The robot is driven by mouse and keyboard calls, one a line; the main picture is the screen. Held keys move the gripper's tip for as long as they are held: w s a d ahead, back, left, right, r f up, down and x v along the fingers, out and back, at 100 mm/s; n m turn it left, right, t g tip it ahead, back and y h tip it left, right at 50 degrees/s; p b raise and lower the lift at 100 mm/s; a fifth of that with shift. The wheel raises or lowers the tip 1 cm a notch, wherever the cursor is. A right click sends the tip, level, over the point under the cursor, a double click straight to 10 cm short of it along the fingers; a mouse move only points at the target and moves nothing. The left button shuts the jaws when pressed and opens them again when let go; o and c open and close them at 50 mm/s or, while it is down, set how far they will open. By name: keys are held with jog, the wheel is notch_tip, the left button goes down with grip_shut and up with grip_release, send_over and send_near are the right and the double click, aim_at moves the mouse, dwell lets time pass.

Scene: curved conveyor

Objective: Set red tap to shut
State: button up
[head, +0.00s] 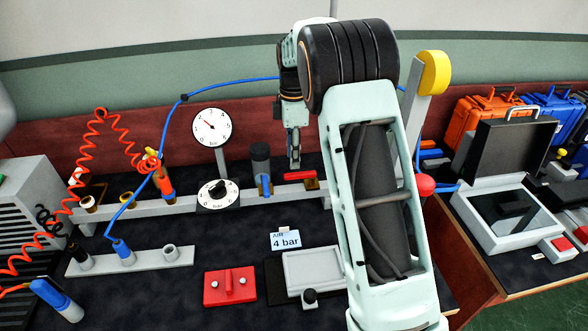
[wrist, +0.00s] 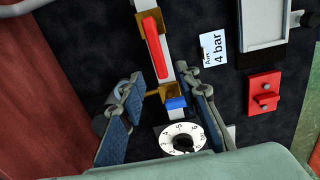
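The red tap (head: 300,176) has a bar-shaped red handle on the grey rail, right of the dark cylinder. In the head view the handle lies roughly along the rail. The wrist view shows the red handle (wrist: 155,47) on a brass body, ahead of my fingers. My gripper (head: 294,150) points down just above and slightly left of the handle. In the wrist view my gripper (wrist: 161,100) is open and empty. Its fingers are on either side of the rail near a blue tap (wrist: 175,103). No contact with the red handle shows.
A dial knob (head: 218,192) and a round gauge (head: 212,127) stand left of the blue tap (head: 265,186). A dark cylinder (head: 260,162) rises behind it. A "4 bar" card (head: 285,240) and a red block (head: 230,287) lie in front. A blue hose (head: 230,82) arches behind.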

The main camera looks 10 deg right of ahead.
aim_at(293, 174)
notch_tip(293, 174, down, 6)
jog(key=shift+c, duration=0.4)
grip_shut()
